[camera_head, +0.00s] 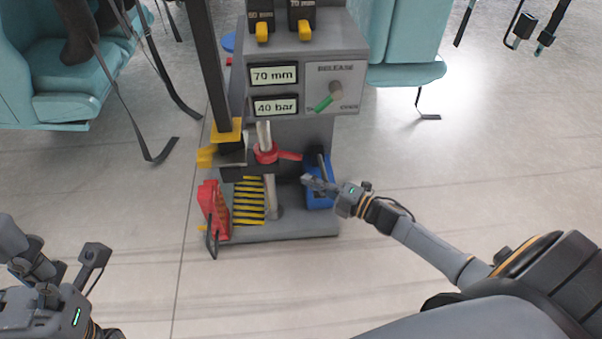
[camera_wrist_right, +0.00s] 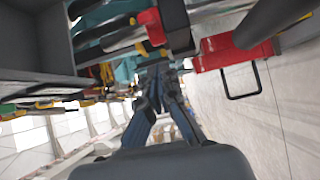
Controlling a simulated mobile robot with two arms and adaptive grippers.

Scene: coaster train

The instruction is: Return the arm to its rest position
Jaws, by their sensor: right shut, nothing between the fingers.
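My right arm reaches in from the lower right in the head view. Its gripper (camera_head: 312,182) is shut and empty, in front of the blue box (camera_head: 318,195) at the foot of the grey machine (camera_head: 290,60). Whether it touches the box I cannot tell. My left gripper (camera_head: 62,292) is low at the left edge, partly cut off by the frame, clear of the machine.
The machine carries a lever panel (camera_head: 337,88), a red clamp (camera_head: 268,155) and a yellow-striped plate (camera_head: 249,200). A red block with a black handle (camera_head: 213,208) stands at its left, also in the right wrist view (camera_wrist_right: 228,52). Teal seats (camera_head: 405,73) stand behind. The front floor is clear.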

